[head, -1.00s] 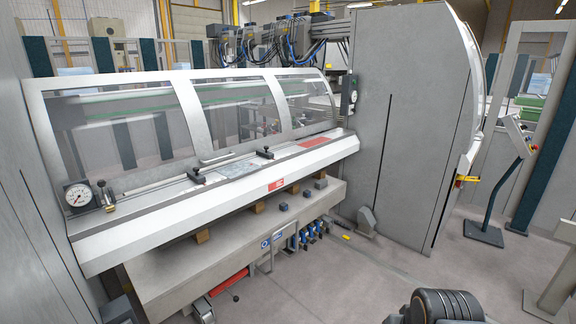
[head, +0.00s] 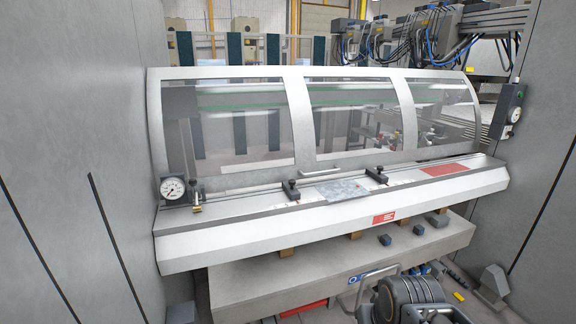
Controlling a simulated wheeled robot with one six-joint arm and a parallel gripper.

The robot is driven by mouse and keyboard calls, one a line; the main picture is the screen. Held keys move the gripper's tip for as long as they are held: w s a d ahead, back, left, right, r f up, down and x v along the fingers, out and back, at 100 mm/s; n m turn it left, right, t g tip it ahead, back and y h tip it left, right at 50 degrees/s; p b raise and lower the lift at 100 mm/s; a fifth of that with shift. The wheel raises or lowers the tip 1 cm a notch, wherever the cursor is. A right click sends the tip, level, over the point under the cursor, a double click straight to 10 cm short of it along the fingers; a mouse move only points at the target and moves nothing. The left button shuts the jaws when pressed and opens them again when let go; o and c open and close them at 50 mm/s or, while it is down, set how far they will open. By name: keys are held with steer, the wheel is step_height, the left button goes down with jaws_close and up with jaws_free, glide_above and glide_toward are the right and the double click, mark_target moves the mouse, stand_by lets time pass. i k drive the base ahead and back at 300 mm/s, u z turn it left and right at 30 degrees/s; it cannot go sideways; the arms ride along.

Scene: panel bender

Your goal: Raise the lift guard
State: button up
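The lift guard (head: 300,72) is a light grey frame with three clear curved panes. It stands along the back of the machine's white front ledge (head: 330,228), and its lower edge is close to the ledge. Part of my arm shows at the bottom right of the head view, well in front of and below the guard. My gripper's fingers cannot be made out there.
A round dial gauge (head: 173,188) stands at the ledge's left end. Two black clamps (head: 291,190) and a thin metal sheet (head: 340,190) lie on the ledge. Grey housing walls (head: 80,150) flank both sides. A grey table (head: 330,275) juts out below.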

mark_target(306, 166)
steer(key=u, duration=0.2)
steer(key=i, duration=1.6)
steer(key=u, duration=0.1)
